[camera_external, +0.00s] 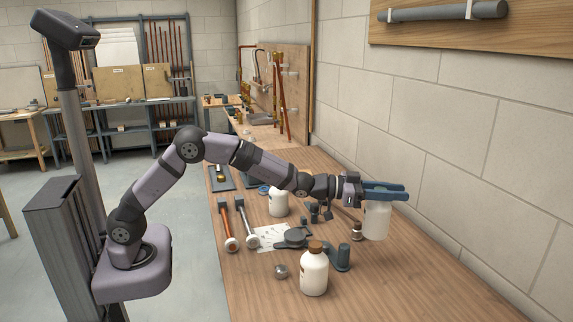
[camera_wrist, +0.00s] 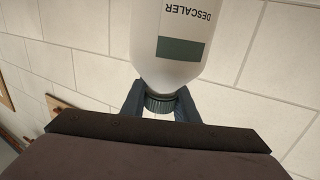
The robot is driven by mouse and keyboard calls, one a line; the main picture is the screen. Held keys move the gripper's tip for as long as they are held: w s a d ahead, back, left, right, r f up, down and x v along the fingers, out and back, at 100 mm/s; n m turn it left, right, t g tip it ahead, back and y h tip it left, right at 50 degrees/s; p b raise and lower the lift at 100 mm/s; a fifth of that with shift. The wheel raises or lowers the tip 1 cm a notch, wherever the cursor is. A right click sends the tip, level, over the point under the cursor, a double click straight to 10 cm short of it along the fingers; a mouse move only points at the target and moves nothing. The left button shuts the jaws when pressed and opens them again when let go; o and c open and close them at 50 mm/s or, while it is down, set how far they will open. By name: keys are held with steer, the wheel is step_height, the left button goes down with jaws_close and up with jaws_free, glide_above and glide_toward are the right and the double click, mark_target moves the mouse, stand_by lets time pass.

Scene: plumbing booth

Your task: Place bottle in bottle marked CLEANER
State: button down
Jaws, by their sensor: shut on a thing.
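My gripper (camera_external: 395,190) is shut on the neck, just below the cap, of a white bottle (camera_external: 376,221) at the right side of the bench, near the block wall. In the wrist view the same bottle (camera_wrist: 172,50) shows between my fingers, and its label reads DESCALER, upside down in the picture. I cannot tell whether its base touches the bench. A white bottle with a brown cap (camera_external: 314,273) stands upright at the front of the bench. Another white bottle (camera_external: 278,203) stands further back. I can read no CLEANER label on either.
A dark green fitting (camera_external: 343,257), a dark grey tool (camera_external: 292,239), a round metal ball (camera_external: 281,271) and two long-handled tools (camera_external: 246,222) lie or stand on the wooden bench (camera_external: 430,285). A paper sheet (camera_external: 270,233) lies there. The bench's front right is clear. The wall bounds the right.

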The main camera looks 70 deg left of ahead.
steer(key=w+a+r+n+t+y+p, duration=0.1)
steer(key=a+r+y+p, duration=0.15)
steer(key=a+r, duration=0.45)
steer(key=a+r+n+y+p, duration=0.1)
steer(key=a+r+n+p, duration=0.3)
steer(key=a, duration=0.6)
steer(key=s+a+r+n+y+p, duration=0.1)
steer(key=s+a+r+y+p, duration=0.3)
steer(key=a, duration=0.6)
steer(key=s+a+r+y+p, duration=0.2)
steer(key=s+a+r, duration=0.1)
steer(key=a+r, duration=0.5)
steer(key=s+a+f+n+y+p, duration=0.1)
steer(key=s+a+f+y+p, duration=0.15)
steer(key=s+a, duration=0.5)
steer(key=s+d+f+h+p, duration=0.1)
steer(key=s+d+f, duration=0.1)
steer(key=f, duration=0.5)
steer(key=s+d+f+h+p, duration=0.1)
steer(key=s+d+f, duration=0.1)
steer(key=f, duration=0.6)
steer(key=shift+s+d+f+m+p, duration=0.25)
steer(key=shift+d+f+m+p, duration=0.05)
